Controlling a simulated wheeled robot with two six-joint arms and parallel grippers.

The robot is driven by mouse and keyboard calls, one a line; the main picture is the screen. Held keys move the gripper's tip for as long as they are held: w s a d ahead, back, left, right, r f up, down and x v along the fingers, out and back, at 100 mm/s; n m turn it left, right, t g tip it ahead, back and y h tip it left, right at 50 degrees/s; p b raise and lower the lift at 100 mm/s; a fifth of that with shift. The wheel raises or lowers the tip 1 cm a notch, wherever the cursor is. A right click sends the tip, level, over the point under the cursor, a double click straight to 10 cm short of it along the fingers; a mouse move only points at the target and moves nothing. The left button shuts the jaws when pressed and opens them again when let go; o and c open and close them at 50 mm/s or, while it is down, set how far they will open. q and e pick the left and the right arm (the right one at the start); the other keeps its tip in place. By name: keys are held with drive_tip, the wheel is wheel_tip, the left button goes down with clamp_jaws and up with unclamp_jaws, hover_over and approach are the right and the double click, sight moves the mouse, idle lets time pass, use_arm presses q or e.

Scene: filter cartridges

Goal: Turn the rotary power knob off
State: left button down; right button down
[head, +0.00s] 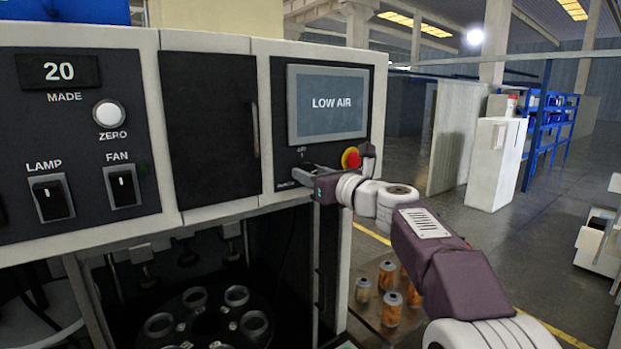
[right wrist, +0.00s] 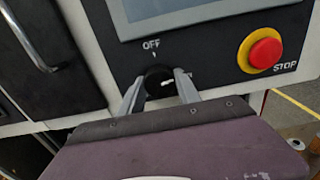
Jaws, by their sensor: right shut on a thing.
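The rotary power knob (right wrist: 157,79) is a black round knob on the dark panel below the screen. The label OFF (right wrist: 151,44) stands above it with a small tick. The white mark on the knob points roughly right, not up at the OFF tick. My right gripper (right wrist: 160,88) is shut on the knob, one grey finger on each side. In the head view my right gripper (head: 308,173) reaches the panel from the right and hides most of the knob. My left gripper is not in view.
A red stop button (right wrist: 265,53) on a yellow base sits close to the right of the knob. The lamp switch (head: 51,198) and fan switch (head: 123,186) are on the left panel. Several cartridges (head: 390,307) stand below my right arm.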

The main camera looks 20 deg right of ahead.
drive_tip(key=shift+n+b, duration=3.25)
drive_tip(key=shift+n, duration=4.55)
drive_tip(key=c, duration=0.9)
unclamp_jaws()
drive_tip(key=shift+o, duration=0.2)
